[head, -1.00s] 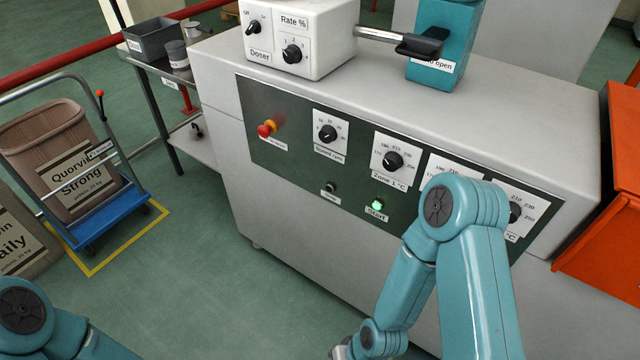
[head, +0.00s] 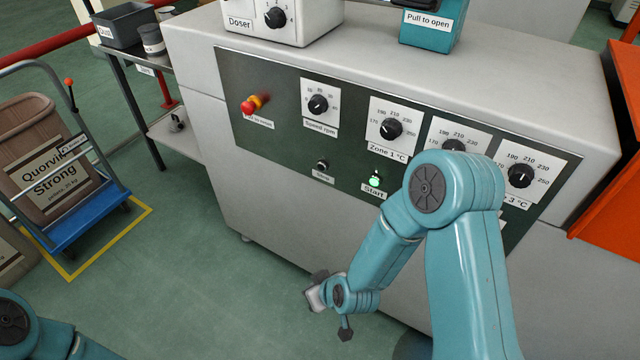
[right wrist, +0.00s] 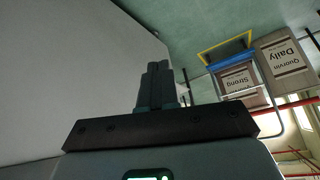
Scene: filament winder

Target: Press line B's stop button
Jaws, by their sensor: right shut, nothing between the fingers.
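The dark control panel (head: 290,145) is on the front of a grey machine. A red mushroom button (head: 249,106) with a yellow collar stands out at its upper left, over a label too small to read surely. A small black button (head: 322,165) sits lower on the panel, its label blurred. Right of it a green button (head: 375,180) labelled Start is lit. No line B marking is readable. My right gripper (head: 318,292) is low in front of the machine, below the panel and apart from it. Its fingers (right wrist: 156,85) are shut and empty in the right wrist view. My left gripper is out of frame.
Speed (head: 318,104) and several zone knobs line the panel; my right arm covers part of its right side. The doser box (head: 282,18) stands on top. An orange cabinet (head: 610,190) is at right, a blue trolley (head: 85,225) at left. The floor between is clear.

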